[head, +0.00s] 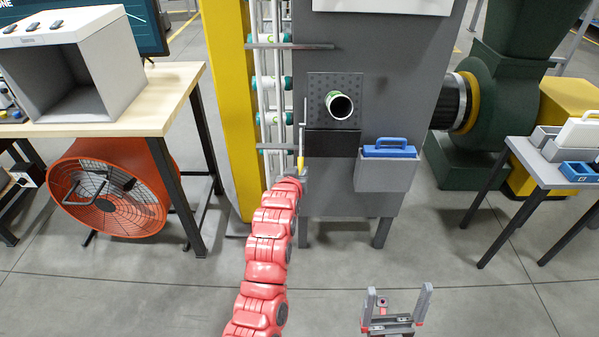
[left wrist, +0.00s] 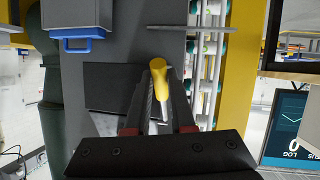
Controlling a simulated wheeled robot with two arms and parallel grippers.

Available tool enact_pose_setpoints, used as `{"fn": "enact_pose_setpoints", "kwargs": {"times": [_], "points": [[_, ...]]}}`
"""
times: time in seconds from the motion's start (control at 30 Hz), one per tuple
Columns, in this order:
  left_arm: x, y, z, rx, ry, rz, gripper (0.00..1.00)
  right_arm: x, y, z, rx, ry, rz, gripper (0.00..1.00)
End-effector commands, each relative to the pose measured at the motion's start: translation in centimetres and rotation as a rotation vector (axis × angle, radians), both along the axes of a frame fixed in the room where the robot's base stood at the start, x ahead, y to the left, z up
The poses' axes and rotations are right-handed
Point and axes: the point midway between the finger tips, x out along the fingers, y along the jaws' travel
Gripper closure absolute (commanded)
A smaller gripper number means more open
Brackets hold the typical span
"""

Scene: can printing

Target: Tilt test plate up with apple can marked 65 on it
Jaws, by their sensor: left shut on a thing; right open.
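The dark perforated test plate (head: 350,84) is on the front of the grey machine and looks tilted up, facing me. A green and white can (head: 331,98) sits against it, its dark open end towards me; its fruit and number are not readable. My left gripper (head: 292,180) is shut on a yellow lever handle (head: 300,164) below and left of the plate. The handle shows between its fingers (left wrist: 161,110) in the left wrist view (left wrist: 158,70). My right gripper (head: 397,306) is open and empty at the bottom, away from the machine.
A black panel (head: 332,144) lies below the plate. A grey bin with a blue-handled item (head: 388,152) hangs to its right. Rails with several green and white cans (head: 270,84) and a yellow post (head: 228,110) stand left. The floor in front is clear.

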Motion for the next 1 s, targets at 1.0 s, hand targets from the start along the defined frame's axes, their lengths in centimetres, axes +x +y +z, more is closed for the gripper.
{"fn": "enact_pose_setpoints", "kwargs": {"times": [1.0], "points": [[-6.0, 1.2, 2.2, -0.001, 0.0, 0.0, 0.48, 0.0, 0.0, -1.1, 0.0, 0.0, 0.0, 0.0]]}}
